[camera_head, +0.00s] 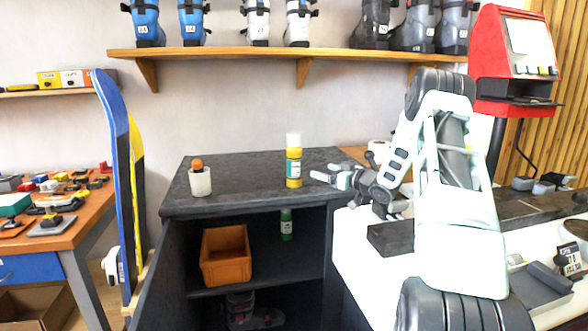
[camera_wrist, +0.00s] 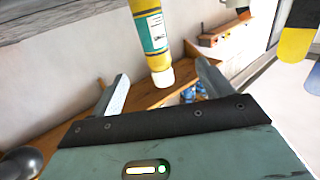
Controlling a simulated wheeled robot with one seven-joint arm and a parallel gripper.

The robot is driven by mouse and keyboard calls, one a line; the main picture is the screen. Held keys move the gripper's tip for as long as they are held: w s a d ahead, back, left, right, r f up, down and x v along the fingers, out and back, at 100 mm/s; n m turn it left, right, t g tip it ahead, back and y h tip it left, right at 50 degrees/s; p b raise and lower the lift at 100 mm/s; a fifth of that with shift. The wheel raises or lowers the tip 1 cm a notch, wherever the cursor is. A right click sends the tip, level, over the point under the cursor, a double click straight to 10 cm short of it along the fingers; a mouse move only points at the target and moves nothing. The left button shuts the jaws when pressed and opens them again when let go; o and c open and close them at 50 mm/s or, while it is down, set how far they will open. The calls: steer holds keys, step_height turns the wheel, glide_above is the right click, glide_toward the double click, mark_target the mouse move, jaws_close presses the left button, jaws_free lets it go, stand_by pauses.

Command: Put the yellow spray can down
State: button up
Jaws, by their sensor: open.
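The yellow spray can (camera_head: 294,169) stands upright on the dark top of the bench cabinet (camera_head: 240,184). It has a pale cap and a green label band. My gripper (camera_head: 318,178) is just right of the can, level with its lower part, with a small gap in the head view. In the wrist view my gripper (camera_wrist: 161,72) is open, its two fingers spread wide. There the can (camera_wrist: 147,28) appears upside down, its cap end showing between the fingertips, and no finger visibly touches it. Its base is cut off in this view.
Below, the open shelf holds an orange bin (camera_head: 226,268) and a green can (camera_head: 286,225). A boot shelf (camera_head: 230,53) is above. Bare top lies between cup and can.

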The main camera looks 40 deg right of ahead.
mark_target(300, 161)
steer(key=w, duration=0.3)
steer(key=w+p, duration=0.1)
steer(key=w, duration=0.6)
steer(key=shift+w+d+f+p, duration=0.1)
steer(key=shift+w+d+p, duration=0.25)
steer(key=shift+w+d, duration=0.05)
steer(key=shift+w+r+p, duration=0.2)
steer(key=shift+w+p, duration=0.45)
steer(key=shift+w, duration=2.05)
steer(key=shift+c, duration=0.3)
